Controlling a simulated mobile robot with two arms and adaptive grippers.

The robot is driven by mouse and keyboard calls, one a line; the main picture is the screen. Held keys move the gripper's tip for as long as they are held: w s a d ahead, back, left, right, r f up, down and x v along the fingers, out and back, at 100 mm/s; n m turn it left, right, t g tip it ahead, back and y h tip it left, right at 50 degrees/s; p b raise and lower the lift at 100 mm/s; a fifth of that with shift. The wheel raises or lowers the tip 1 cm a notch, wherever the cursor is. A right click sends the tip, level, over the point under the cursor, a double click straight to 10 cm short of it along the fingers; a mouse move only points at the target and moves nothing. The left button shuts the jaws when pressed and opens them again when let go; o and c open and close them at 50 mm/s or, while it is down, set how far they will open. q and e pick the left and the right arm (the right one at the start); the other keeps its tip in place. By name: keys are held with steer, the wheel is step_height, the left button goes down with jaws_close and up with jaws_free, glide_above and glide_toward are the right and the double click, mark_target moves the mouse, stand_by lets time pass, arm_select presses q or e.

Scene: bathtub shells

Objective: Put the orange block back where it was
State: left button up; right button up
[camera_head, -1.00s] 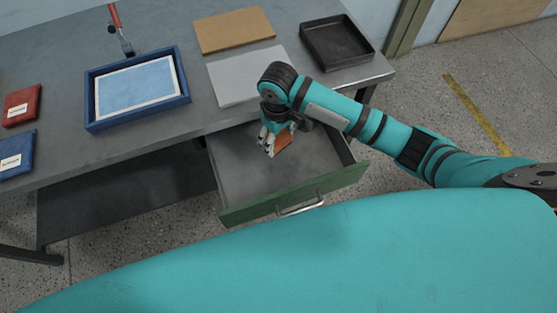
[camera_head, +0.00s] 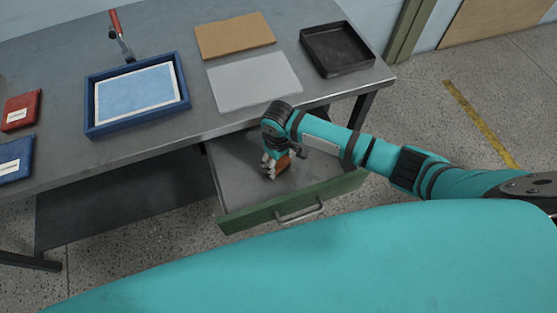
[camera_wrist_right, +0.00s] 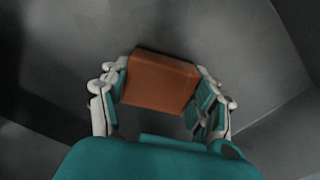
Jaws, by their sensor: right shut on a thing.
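The orange block (camera_head: 283,164) is between the fingers of my right gripper (camera_head: 272,167), inside the open drawer (camera_head: 240,185). In the right wrist view the block (camera_wrist_right: 160,82) sits between the two fingers of the gripper (camera_wrist_right: 160,100), over the grey drawer floor. The gripper is shut on it. I cannot tell whether the block touches the drawer floor. The drawer has a green front with a metal handle and is pulled out from under the grey table. My left gripper is not in view.
On the grey table (camera_head: 210,120) are a blue-framed tray (camera_head: 136,127), a tan board (camera_head: 234,35), a light grey sheet (camera_head: 255,80) and a black tray (camera_head: 337,48). A red case (camera_head: 20,110) and a blue case (camera_head: 15,157) lie at the left.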

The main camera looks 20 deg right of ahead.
steer(key=shift+f, duration=0.15)
steer(key=o, duration=1.1)
step_height(320, 180, up, 12)
steer(key=shift+r+p, duration=0.2)
steer(key=shift+p, duration=0.3)
